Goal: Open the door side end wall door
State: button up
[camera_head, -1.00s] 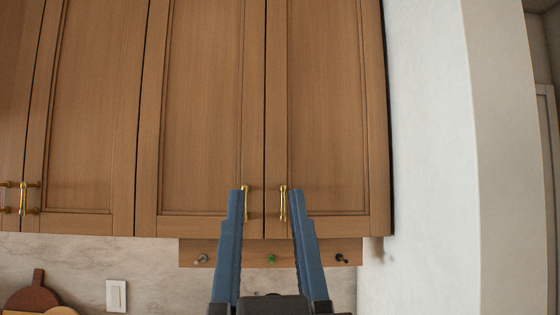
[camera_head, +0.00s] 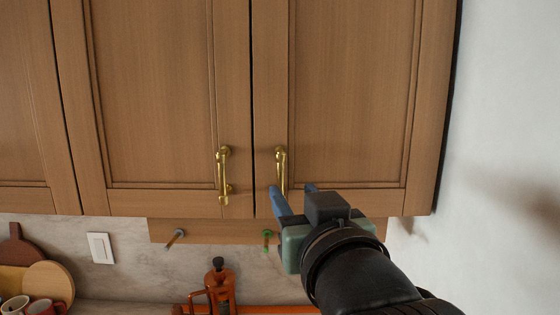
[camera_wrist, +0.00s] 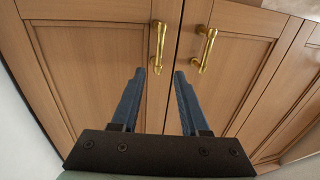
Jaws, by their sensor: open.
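The wooden cabinet door beside the end wall (camera_head: 345,90) is shut, with a vertical brass handle (camera_head: 281,165) at its lower left edge. The wrist view appears turned over: there this door (camera_wrist: 100,70) is on the left, and its handle (camera_wrist: 158,50) stands ahead of the gap between my fingers. My gripper (camera_head: 292,189) has its two blue fingers apart and empty, just below and close to the handle. In the wrist view my gripper (camera_wrist: 159,74) also shows open, with the fingertips apart from the handle.
The neighbouring shut door (camera_head: 155,90) has its own brass handle (camera_head: 223,175), close to the first. A white wall (camera_head: 510,130) borders the cabinet on the right. Below are a peg rail (camera_head: 210,232), an orange-brown grinder-like object (camera_head: 220,288), mugs (camera_head: 40,306) and cutting boards (camera_head: 55,280).

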aim_at(281, 175)
jog(key=w+p, duration=0.1)
jog(key=w, duration=0.2)
jog(key=w+a+p, duration=0.1)
jog(key=w, duration=0.2)
jog(key=w+p, duration=0.2)
jog(key=w, duration=0.1)
jog(key=shift+w+a+r, duration=0.1)
jog(key=shift+w+a, duration=0.2)
jog(key=shift+a, duration=0.1)
jog(key=shift+w, duration=0.4)
jog(key=shift+s, duration=0.1)
grip_shut()
dwell(0.4)
